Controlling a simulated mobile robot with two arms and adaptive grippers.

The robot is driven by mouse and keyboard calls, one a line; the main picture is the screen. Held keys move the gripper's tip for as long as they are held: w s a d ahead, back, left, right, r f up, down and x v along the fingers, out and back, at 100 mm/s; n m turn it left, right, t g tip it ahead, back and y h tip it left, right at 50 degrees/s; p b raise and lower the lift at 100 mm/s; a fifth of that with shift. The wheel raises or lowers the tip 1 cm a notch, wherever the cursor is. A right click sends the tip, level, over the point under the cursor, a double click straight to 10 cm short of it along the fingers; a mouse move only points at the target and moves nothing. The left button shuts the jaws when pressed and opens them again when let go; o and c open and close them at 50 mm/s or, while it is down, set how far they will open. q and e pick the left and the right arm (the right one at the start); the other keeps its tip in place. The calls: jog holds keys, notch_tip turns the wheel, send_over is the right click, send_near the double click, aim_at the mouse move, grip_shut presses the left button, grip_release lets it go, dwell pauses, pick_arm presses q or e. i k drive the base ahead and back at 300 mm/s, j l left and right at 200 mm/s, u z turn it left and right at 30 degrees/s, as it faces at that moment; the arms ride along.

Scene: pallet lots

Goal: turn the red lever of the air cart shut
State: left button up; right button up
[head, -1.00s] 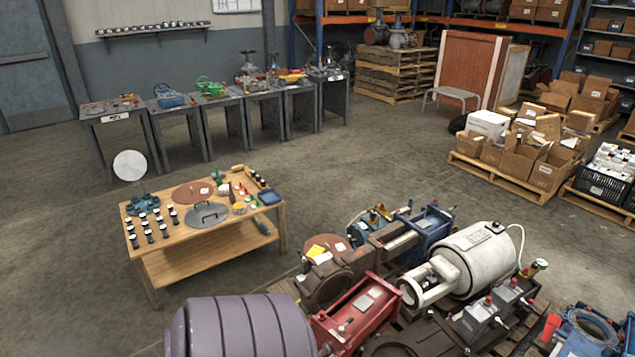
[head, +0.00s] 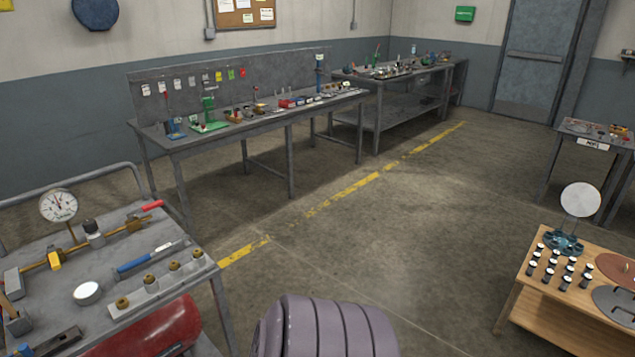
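The air cart (head: 35,250) stands at the lower left of the head view, a grey-topped cart with a push rail and a red tank (head: 150,328) beneath. A brass pipe (head: 75,247) runs across its top, with a round white dial gauge (head: 59,206) standing over it. The red lever (head: 152,206) is at the pipe's right end, near the cart's far right corner. It points up and right, roughly along the pipe; its exact angle is hard to tell. Neither of my grippers is in view, and nothing touches the lever.
On the cart top lie a blue-handled tool (head: 135,262), a strip with several brass fittings (head: 160,284) and a white round cap (head: 87,292). A long grey workbench (head: 250,128) stands behind. A wooden table (head: 560,303) is at right. The floor (head: 400,235) between is clear.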

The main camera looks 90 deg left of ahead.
aim_at(147, 208)
jog(key=u, duration=3.85)
jog(key=i+l+u, duration=0.1)
jog(key=u, duration=0.9)
jog(key=i+l, duration=0.05)
